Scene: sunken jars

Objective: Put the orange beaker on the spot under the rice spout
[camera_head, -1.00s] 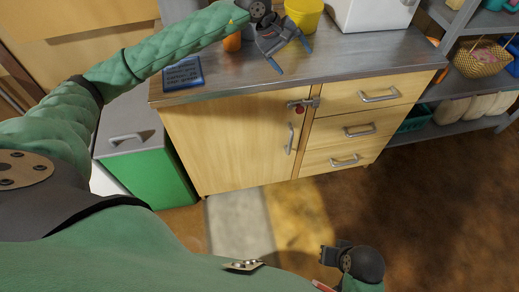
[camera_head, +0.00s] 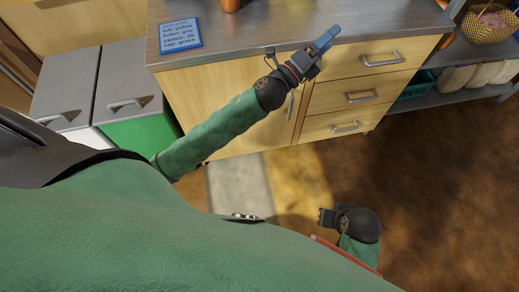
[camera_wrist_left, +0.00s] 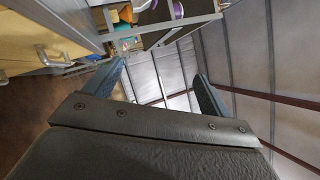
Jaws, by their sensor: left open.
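The orange beaker (camera_head: 230,5) stands on the steel countertop (camera_head: 235,32), cut off by the top edge of the head view. My left gripper (camera_head: 326,40) is at the front edge of the counter, above the drawers, right of the beaker and apart from it. In the left wrist view its blue fingers (camera_wrist_left: 160,85) are spread, with nothing between them. My right gripper (camera_head: 325,218) is low over the floor at the lower right; its fingers are too small and dark to read. The rice spout and the spot under it are not in view.
A blue label card (camera_head: 180,33) lies on the counter's left part. Drawers and a cabinet door (camera_head: 225,100) are below. Grey-lidded bins (camera_head: 128,95) stand at the left. A shelf with a basket (camera_head: 488,24) is at the right. The floor (camera_head: 430,190) at right is clear.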

